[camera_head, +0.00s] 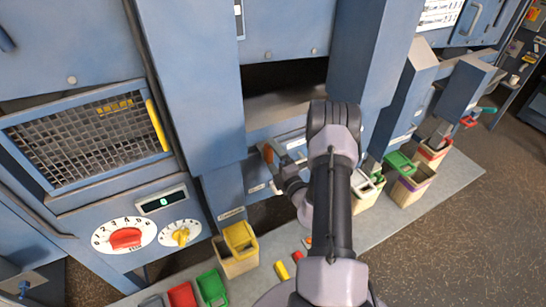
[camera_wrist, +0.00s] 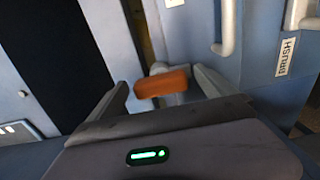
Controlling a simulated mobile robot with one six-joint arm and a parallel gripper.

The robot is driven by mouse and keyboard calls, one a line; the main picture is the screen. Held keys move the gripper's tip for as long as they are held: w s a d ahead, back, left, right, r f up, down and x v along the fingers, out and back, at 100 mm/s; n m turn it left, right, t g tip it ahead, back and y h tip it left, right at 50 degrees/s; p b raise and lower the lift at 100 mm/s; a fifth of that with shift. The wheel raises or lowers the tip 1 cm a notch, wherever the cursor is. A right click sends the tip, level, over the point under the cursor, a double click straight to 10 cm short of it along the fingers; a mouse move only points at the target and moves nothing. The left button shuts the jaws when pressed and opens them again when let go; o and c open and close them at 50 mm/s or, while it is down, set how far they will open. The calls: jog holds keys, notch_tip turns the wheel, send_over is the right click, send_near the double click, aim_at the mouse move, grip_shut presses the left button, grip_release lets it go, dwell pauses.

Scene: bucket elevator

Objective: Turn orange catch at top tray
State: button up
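The orange catch (camera_wrist: 165,83) shows in the wrist view as a short block lying crosswise in front of a grey mount. My gripper (camera_wrist: 161,90) is open, with one finger to the left of the catch and one to its right. I cannot tell whether either finger touches it. In the head view a small orange part (camera_head: 268,153), seemingly the same catch, sits at the blue machine's middle opening. My arm hides much of the area around it, and my fingertips are hard to make out there.
A blue column (camera_head: 190,75) stands left of the opening, and another (camera_head: 372,50) stands right of it. A yellow-lidded bin (camera_head: 238,260) and several coloured bins stand below. In the wrist view a pale handle (camera_wrist: 228,25) and a BRUSH label (camera_wrist: 287,53) are at right.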

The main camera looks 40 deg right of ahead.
jog(key=shift+s, duration=0.1)
jog(key=v, duration=1.7)
jog(key=shift+s, duration=0.15)
jog(key=shift+f, duration=0.1)
